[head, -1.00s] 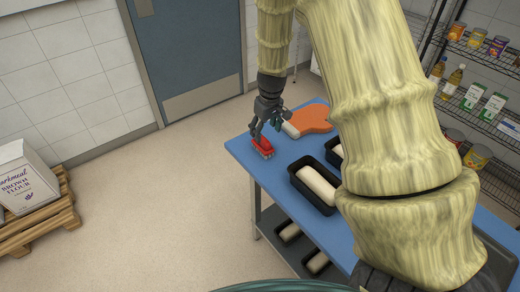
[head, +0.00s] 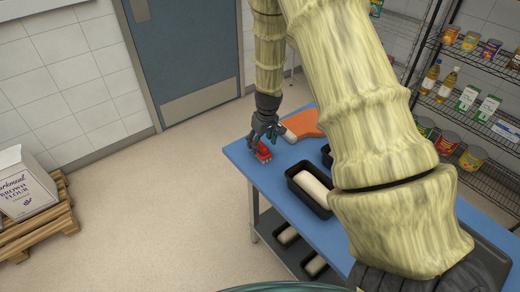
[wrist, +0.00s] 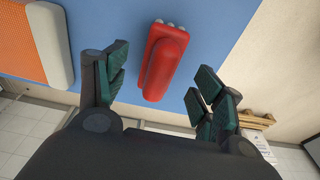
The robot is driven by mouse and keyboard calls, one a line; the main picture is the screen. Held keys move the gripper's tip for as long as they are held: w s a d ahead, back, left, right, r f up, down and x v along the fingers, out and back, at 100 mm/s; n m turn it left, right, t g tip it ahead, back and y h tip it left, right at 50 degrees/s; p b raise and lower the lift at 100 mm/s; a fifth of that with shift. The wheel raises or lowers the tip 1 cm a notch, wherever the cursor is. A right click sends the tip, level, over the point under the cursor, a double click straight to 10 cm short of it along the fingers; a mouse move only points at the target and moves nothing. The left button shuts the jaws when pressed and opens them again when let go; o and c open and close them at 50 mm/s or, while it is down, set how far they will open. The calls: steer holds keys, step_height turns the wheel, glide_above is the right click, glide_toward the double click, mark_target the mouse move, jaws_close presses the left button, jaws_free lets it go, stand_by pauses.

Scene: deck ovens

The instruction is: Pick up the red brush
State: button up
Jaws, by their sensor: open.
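The red brush (head: 263,152) lies on the blue table top near its left edge in the head view. In the wrist view the red brush (wrist: 163,62) lies ahead of the fingers with its pale bristles at the far end. My gripper (head: 259,141) is just above and behind it in the head view. In the wrist view my gripper (wrist: 160,90) is open, with one dark-green-padded finger on each side of the brush's near end. No contact shows between the fingers and the brush.
An orange item with a white edge (head: 303,122) lies on the blue table (head: 263,178) beside the brush. A black loaf tin (head: 292,177) with dough stands nearer. Shelves with cans and bottles are at the right.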

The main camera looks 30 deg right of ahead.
mark_target(261, 143)
steer(key=shift+w+f+p, duration=0.2)
steer(key=shift+f+p, duration=0.2)
steer(key=shift+f, duration=0.15)
steer(key=shift+w+f+p, duration=0.15)
steer(key=shift+f+p, duration=0.2)
steer(key=shift+f, duration=0.2)
steer(key=shift+w+f, duration=0.2)
steer(key=shift+f, duration=0.85)
steer(key=shift+c, duration=0.4)
steer(key=c, duration=1.1)
steer(key=shift+r, duration=0.1)
steer(key=shift+r+b, duration=1.5)
steer(key=shift+r, duration=3.45)
steer(key=o, duration=0.3)
steer(key=shift+c, duration=0.6)
